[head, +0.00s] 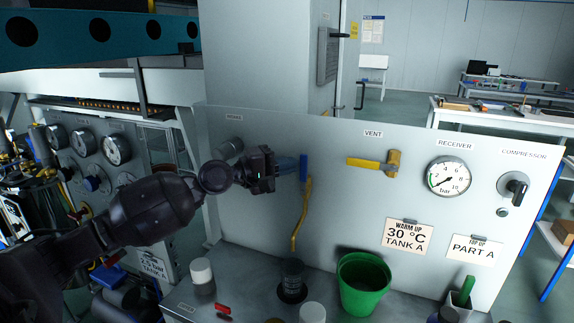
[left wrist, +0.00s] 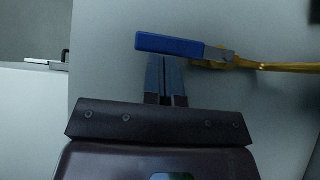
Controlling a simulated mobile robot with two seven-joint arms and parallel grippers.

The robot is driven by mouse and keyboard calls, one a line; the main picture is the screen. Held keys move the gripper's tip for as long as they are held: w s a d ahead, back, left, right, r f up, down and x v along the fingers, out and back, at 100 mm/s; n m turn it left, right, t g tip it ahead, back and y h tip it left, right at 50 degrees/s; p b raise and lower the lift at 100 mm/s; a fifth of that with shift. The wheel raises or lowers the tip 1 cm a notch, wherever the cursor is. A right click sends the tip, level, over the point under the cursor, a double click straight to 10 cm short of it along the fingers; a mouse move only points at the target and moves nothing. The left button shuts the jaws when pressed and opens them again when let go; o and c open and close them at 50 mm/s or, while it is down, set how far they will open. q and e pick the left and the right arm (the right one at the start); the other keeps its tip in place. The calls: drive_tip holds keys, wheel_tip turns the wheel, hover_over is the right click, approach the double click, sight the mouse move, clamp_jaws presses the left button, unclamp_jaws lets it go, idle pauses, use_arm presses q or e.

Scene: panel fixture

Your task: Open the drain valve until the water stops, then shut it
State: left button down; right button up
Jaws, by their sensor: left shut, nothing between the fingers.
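The drain valve has a blue lever (head: 303,168) that stands upright on the grey panel. A yellow pipe (head: 301,218) runs down from it towards a dark round vessel (head: 292,275) on the bench; I can make out no water at its lower end. In the left wrist view the blue lever (left wrist: 168,45) lies across the fingertips, and its metal end meets the yellow pipe (left wrist: 270,66). My left gripper (head: 291,165) is shut and empty, its tips right at the lever; I cannot tell if they touch. It also shows in the left wrist view (left wrist: 166,62). My right gripper is out of view.
The panel also carries a yellow vent lever (head: 370,162), a receiver gauge (head: 447,177) and a compressor knob (head: 515,188). A green bucket (head: 362,285), a white-lidded jar (head: 202,272) and a red item (head: 223,310) stand or lie on the bench below.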

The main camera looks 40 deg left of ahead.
use_arm(q)
drive_tip(key=shift+d+r+m+p, duration=0.2)
drive_tip(key=shift+r+m+p, duration=0.1)
drive_tip(key=shift+p, duration=0.5)
